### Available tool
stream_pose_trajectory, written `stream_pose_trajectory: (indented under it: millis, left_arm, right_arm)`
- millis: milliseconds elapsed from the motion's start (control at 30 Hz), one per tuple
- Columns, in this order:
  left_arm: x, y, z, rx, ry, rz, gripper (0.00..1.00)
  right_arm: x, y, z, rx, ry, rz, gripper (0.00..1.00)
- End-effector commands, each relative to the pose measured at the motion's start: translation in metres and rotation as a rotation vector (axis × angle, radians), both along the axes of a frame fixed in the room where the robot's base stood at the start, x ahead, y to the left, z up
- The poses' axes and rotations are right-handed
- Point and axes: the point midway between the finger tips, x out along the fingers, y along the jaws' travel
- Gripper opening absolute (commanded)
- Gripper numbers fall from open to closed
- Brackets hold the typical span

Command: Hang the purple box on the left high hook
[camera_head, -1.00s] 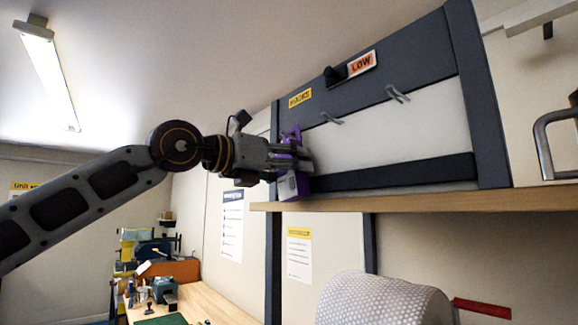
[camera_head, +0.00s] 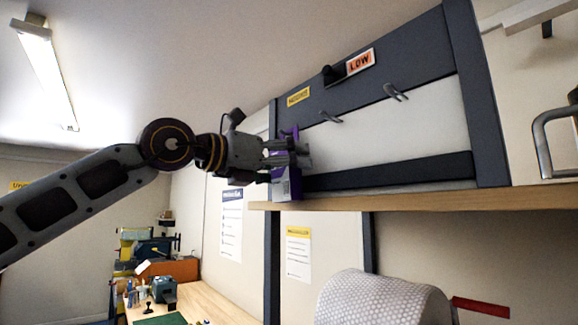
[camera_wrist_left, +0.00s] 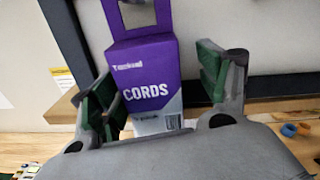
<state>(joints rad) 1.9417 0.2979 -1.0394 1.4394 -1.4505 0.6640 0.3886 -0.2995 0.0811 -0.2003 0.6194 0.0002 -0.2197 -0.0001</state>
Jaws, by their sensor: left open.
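The purple box (camera_head: 285,187) with a hang tab stands upright at the left end of the wooden shelf; I cannot tell whether its base touches the shelf. In the left wrist view the box (camera_wrist_left: 148,75) shows its "CORDS" label and white lower part. My left gripper (camera_head: 298,155) is open, its green-padded fingers (camera_wrist_left: 153,88) on either side of the box, with a visible gap on the right side. Two metal hooks show on the board, a left one (camera_head: 329,117) and a right one (camera_head: 396,92). Both are bare. My right gripper is out of view.
The dark-framed board (camera_head: 420,62) rises behind the shelf (camera_head: 430,200), with an orange "LOW" sign (camera_head: 361,62). A bubble-wrap roll (camera_head: 380,299) is below the shelf. A metal handle (camera_head: 545,140) is at the right. Small rings (camera_wrist_left: 290,130) lie at the right in the wrist view.

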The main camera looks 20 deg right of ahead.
Motion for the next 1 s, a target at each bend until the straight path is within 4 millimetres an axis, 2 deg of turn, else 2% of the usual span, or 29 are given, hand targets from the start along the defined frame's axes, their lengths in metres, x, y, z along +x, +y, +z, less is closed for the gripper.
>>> stream_pose_trajectory:
  millis: [800, 1000]
  left_arm:
    - [-0.029, 0.081, -0.001, 0.001, 0.000, 0.001, 0.76]
    - [-0.035, 0.096, -0.001, 0.001, 0.001, 0.000, 0.76]
  right_arm:
    - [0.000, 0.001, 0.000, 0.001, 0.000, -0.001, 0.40]
    - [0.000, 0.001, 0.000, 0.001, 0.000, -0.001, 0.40]
